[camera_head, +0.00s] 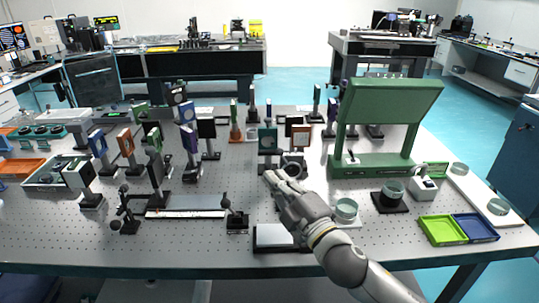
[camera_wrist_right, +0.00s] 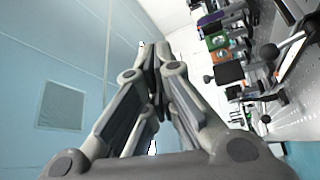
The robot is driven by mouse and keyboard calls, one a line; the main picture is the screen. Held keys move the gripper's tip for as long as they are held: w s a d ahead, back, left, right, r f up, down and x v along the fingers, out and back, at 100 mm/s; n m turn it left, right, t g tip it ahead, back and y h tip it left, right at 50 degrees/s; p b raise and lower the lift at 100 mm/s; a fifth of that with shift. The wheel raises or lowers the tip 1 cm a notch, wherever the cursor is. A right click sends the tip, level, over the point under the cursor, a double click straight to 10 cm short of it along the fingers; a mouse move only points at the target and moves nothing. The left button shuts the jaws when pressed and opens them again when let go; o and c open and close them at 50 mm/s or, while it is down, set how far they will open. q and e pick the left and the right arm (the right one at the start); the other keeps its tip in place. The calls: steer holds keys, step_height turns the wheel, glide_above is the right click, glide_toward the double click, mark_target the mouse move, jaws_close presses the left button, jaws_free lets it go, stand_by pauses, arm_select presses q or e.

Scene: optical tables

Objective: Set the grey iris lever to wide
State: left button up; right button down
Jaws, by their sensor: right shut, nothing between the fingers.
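My right gripper (camera_head: 270,178) reaches over the middle of the near optical table, its fingers closed together and empty. It also shows in the right wrist view (camera_wrist_right: 152,58), with nothing between its fingertips. A dark ring-shaped mount (camera_head: 296,160), which looks like an iris, stands just beyond the gripper and is partly covered by it. The fingertips are close to the ring's left side; I cannot tell whether they touch it. The grey lever cannot be made out, so its setting is not clear. My left gripper is not in view.
A big green frame (camera_head: 390,105) stands to the right of the gripper. A flat rail (camera_head: 185,206) lies front left. Green (camera_head: 442,230) and blue (camera_head: 474,226) trays sit at the right.

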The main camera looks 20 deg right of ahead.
mark_target(283, 157)
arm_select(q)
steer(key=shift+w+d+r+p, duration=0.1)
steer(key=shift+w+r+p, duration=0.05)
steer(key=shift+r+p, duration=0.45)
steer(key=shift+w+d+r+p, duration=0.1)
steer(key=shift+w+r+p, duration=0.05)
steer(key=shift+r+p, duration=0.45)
arm_select(e)
steer(key=w+d, duration=0.1)
steer(key=w, duration=0.8)
steer(key=shift+w+d, duration=0.25)
steer(key=shift+w, duration=0.1)
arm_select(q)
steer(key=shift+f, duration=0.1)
arm_select(e)
steer(key=shift+r, duration=0.1)
arm_select(q)
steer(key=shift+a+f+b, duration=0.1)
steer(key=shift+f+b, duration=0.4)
steer(key=shift+b, duration=0.1)
arm_select(e)
steer(key=shift+s+d+r+m+t, duration=0.15)
steer(key=shift+d+m+t, duration=0.15)
steer(key=shift+m, duration=0.2)
